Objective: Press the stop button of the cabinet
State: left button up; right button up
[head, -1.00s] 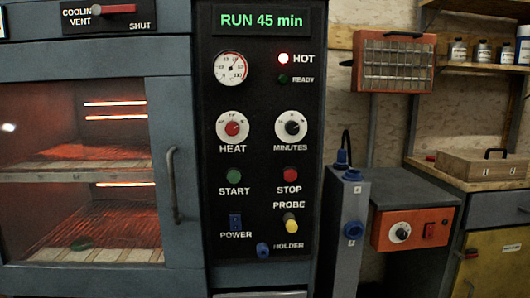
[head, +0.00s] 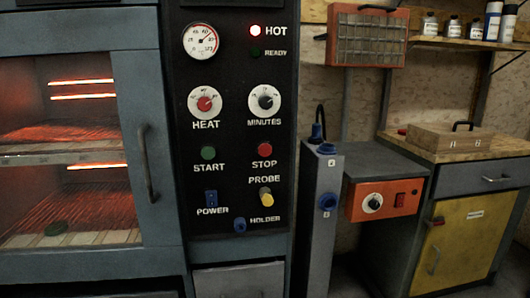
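The cabinet's black control panel (head: 233,125) stands in the middle of the head view. The red stop button (head: 265,149) is on its right side, above the word STOP. The green start button (head: 208,153) is to its left. The minutes dial (head: 265,102) is above the stop button, and the yellow probe plug (head: 266,197) is below it. The red HOT lamp (head: 255,31) is lit. Neither of my grippers is in view, and nothing covers the stop button.
The cabinet door (head: 78,150) with its vertical handle (head: 147,163) is shut at the left; its inside glows. A grey post (head: 321,220) with blue sockets stands right of the panel. Further right are an orange control box (head: 385,200) and a yellow cupboard (head: 458,242).

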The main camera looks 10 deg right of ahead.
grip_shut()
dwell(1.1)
